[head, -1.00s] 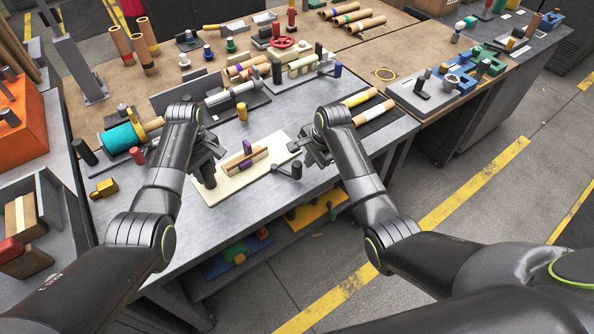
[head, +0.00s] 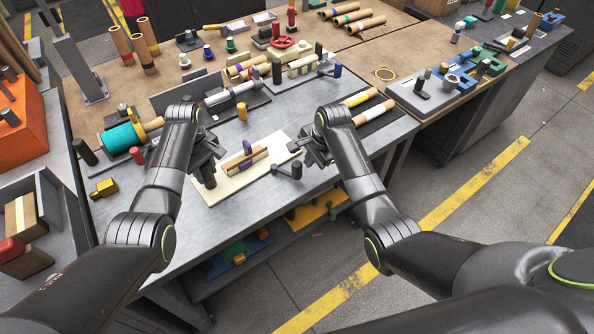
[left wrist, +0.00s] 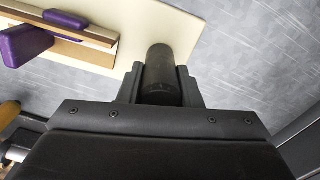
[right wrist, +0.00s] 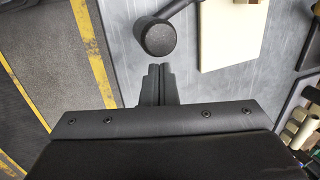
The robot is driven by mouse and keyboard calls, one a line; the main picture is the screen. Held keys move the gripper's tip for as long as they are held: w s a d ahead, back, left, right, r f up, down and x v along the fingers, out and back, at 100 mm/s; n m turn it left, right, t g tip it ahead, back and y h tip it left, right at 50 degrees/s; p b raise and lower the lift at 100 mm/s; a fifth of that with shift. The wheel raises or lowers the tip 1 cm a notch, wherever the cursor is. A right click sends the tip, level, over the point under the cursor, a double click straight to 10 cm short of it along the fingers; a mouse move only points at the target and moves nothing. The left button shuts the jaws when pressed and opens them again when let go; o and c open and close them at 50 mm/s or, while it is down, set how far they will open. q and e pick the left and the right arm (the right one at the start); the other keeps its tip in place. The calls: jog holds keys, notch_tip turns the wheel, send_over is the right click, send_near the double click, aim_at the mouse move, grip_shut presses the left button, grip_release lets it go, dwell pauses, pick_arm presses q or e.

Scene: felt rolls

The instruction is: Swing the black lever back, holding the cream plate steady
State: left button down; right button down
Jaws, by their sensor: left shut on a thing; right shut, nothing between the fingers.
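The cream plate (head: 228,188) lies on the grey bench with a wooden strip clamp (head: 240,163) and purple pieces on it. My left gripper (head: 207,162) is shut on a black upright post (left wrist: 160,75) at the plate's left end. The plate (left wrist: 185,25) also shows behind the post in the left wrist view. The black lever (head: 295,170) is at the plate's right end, with its knob (right wrist: 157,38) towards my right gripper. My right gripper (right wrist: 160,72) is shut and empty, its fingertips close to the knob; I cannot tell whether they touch.
A yellow-brown fitting (head: 104,188) and a teal roll (head: 124,138) lie to the left. A dark mat with rolls (head: 378,117) lies beyond my right gripper. A grey clamp fixture (head: 232,95) stands behind the plate. The bench front edge is close.

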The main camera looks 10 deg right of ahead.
pick_arm(q)
jog(key=shift+s+f, duration=0.1)
pick_arm(e)
jog(key=shift+s+a, duration=0.55)
jog(key=shift+a, duration=0.6)
jog(key=shift+s+a, duration=0.5)
jog(key=shift+a, duration=0.7)
jog(key=shift+s+a, duration=0.55)
jog(key=shift+a, duration=0.6)
jog(key=shift+d, duration=0.15)
jog(key=shift+w+r, duration=0.1)
jog(key=shift+r, duration=1.65)
jog(key=shift+r, duration=0.1)
jog(key=r, duration=0.1)
jog(key=d+r, duration=0.1)
jog(key=r, duration=0.1)
jog(key=shift+w+r, duration=0.15)
